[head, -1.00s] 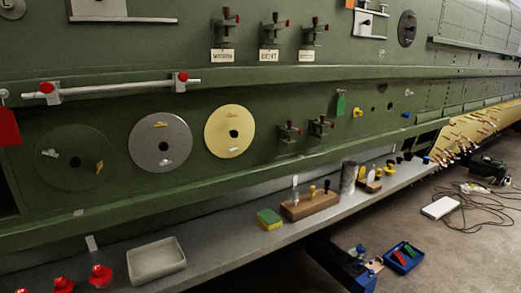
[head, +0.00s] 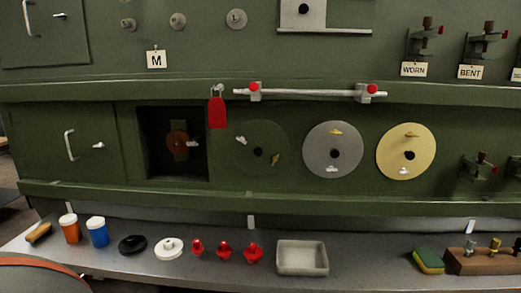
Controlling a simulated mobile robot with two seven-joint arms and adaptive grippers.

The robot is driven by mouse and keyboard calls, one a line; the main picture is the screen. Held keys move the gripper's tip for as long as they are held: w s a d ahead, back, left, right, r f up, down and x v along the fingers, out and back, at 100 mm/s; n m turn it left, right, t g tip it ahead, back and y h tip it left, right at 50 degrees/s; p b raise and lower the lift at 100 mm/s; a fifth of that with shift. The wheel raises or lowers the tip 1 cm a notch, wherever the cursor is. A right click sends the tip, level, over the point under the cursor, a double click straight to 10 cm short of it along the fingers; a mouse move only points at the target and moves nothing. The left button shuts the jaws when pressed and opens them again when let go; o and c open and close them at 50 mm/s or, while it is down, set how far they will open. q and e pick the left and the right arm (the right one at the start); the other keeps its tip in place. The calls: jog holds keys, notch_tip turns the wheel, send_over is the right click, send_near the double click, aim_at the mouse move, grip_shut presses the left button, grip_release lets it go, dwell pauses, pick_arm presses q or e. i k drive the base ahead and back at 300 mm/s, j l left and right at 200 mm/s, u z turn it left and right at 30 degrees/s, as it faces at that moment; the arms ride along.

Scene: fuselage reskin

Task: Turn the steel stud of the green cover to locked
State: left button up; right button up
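The green cover (head: 256,166) is a round disc, nearly the same green as the panel behind it, left of the grey and brass-coloured discs. Its steel stud (head: 241,140) is a small silver wing at its upper left, tilted down to the right. A brass-coloured stud (head: 276,159) sits at its lower right, and a dark hole is at its centre. I cannot tell from the stud's angle whether it is locked. Neither gripper is in view.
A red tag (head: 217,112) hangs above left of the cover. A silver bar (head: 310,93) with red knobs runs above. An open recess (head: 155,140) is to the left. The shelf (head: 350,275) below holds red knobs (head: 224,249), a grey tray (head: 302,258) and jars.

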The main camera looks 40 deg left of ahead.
aim_at(242, 139)
jog(key=u, duration=1.3)
